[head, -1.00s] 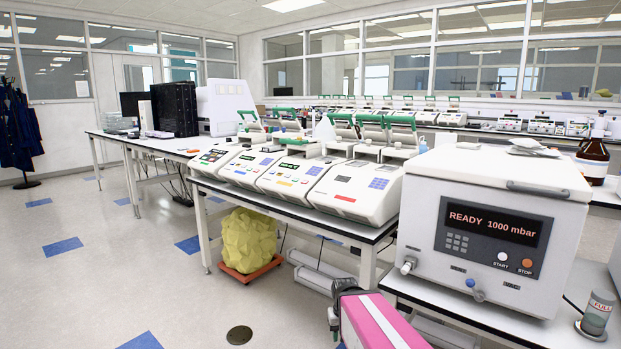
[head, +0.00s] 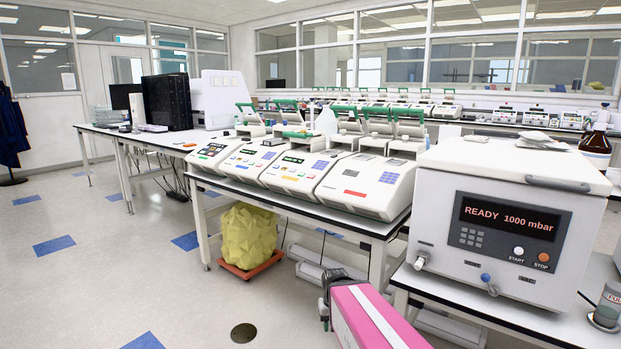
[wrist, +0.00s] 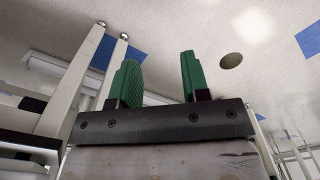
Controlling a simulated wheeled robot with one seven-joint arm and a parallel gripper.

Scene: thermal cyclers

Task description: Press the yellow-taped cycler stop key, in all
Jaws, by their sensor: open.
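Several white thermal cyclers stand in a row on the near bench (head: 300,206), lids raised at the back. From left, they are a cycler with a dark display (head: 213,150), one with blue and red keys (head: 243,166), one with a green-lit display and yellow-orange keys (head: 296,177), and one with a red key or label (head: 362,189). I cannot clearly make out yellow tape or a stop key. My gripper (wrist: 158,82) shows in the wrist view, its green fingers apart and empty above the pale floor. It is not seen near any cycler.
A white vacuum oven (head: 435,225) reading READY 1000 mbar, with its own START and STOP buttons, stands on a bench at right. A yellow lumpy bag (head: 250,237) sits on an orange base under the cycler bench. Floor at left is open.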

